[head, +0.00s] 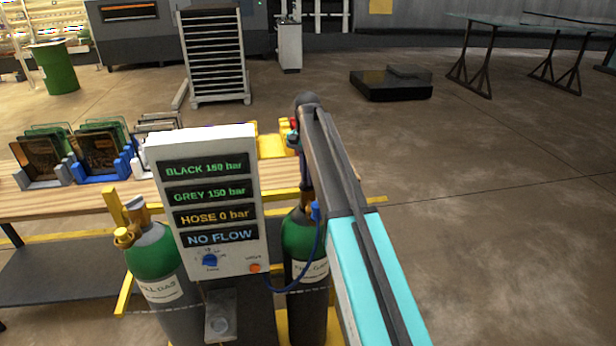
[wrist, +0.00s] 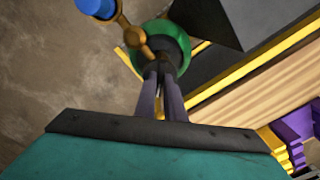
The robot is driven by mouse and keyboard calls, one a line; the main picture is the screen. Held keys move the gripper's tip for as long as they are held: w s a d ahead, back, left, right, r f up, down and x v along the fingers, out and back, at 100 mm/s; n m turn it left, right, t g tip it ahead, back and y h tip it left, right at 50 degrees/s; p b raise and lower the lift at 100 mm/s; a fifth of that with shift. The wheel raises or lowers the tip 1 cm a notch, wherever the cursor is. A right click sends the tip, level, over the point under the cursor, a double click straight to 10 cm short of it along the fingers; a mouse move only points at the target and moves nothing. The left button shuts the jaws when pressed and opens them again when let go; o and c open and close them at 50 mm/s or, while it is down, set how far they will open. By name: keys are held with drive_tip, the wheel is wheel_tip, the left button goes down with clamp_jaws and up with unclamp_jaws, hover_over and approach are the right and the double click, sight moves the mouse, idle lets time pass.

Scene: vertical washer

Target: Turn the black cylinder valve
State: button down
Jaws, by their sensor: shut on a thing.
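The right-hand cylinder (head: 297,235) has a green shoulder and a dark body. It stands beside the display panel (head: 205,150), and my arm covers part of it and its valve. In the wrist view its green shoulder (wrist: 178,42) and brass valve (wrist: 138,42) lie just beyond my fingers. My gripper (wrist: 163,72) is shut on the small dark valve knob above the brass body; the fingers hide most of the knob. The panel shows BLACK and GREY pressures, HOSE 0 bar and NO FLOW. The left cylinder (head: 152,252) has a grey body and a brass valve.
A blue hose (head: 300,285) runs from the panel to a blue fitting (head: 315,211) at the right cylinder. A wooden bench (head: 60,206) with yellow edging and racks of boards stands behind. The floor on the right is open.

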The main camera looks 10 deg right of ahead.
drive_tip(key=shift+m, duration=0.3)
drive_tip(key=m, duration=0.5)
drive_tip(key=shift+b, duration=0.4)
drive_tip(key=m, duration=0.5)
drive_tip(key=m+b, duration=0.1)
drive_tip(key=m, duration=0.6)
drive_tip(key=c, duration=1.8)
unclamp_jaws()
drive_tip(key=shift+c, duration=0.2)
drive_tip(key=shift+r, duration=0.15)
